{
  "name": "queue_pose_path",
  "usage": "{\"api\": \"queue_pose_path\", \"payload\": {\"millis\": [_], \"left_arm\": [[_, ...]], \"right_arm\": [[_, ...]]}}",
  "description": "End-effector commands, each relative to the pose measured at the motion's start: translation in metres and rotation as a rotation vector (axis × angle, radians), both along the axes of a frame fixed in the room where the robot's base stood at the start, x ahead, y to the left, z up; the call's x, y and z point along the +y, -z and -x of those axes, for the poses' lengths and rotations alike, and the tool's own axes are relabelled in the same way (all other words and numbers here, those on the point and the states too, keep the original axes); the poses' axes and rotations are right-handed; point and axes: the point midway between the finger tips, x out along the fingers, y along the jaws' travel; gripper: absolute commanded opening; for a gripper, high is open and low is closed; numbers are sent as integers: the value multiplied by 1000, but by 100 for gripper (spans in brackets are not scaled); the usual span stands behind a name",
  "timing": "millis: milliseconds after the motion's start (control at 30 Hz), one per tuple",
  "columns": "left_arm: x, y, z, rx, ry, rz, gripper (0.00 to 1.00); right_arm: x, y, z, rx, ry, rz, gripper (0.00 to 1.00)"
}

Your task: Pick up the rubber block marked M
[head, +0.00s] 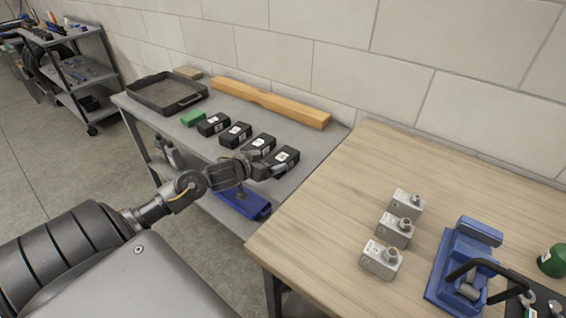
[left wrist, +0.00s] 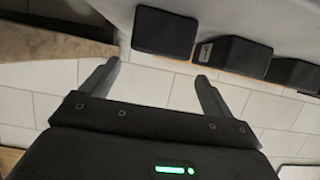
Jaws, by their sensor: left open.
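Several black rubber blocks with white labels stand in a row on the grey bench (head: 190,140). The marks are too small to read, so I cannot tell which is M. The blocks are the far-left one (head: 213,124), the second (head: 236,135), the third (head: 260,145) and the nearest one (head: 285,160), beside the wooden table. My left gripper (head: 268,169) is open and empty, close to the nearest block. In the left wrist view, the open fingers (left wrist: 157,82) point toward a black block (left wrist: 164,31), apart from it in the picture. My right gripper is not in view.
A blue object (head: 243,203) sits on the lower shelf.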

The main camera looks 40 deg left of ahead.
Motion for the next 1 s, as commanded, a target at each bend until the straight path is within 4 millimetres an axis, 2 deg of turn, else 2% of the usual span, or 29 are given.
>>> {"api": "queue_pose_path", "payload": {"millis": [100,333,667,967,1000], "left_arm": [[0,4,-10,0,-1,2,87],[0,8,-15,0,0,1,87],[-3,27,-54,0,-2,0,87],[-3,30,-58,1,-1,-2,87],[-3,30,-57,1,-1,-2,82]], "right_arm": [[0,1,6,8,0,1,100],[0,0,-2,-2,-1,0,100],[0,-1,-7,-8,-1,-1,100],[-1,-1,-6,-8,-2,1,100],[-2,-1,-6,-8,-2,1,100]]}}
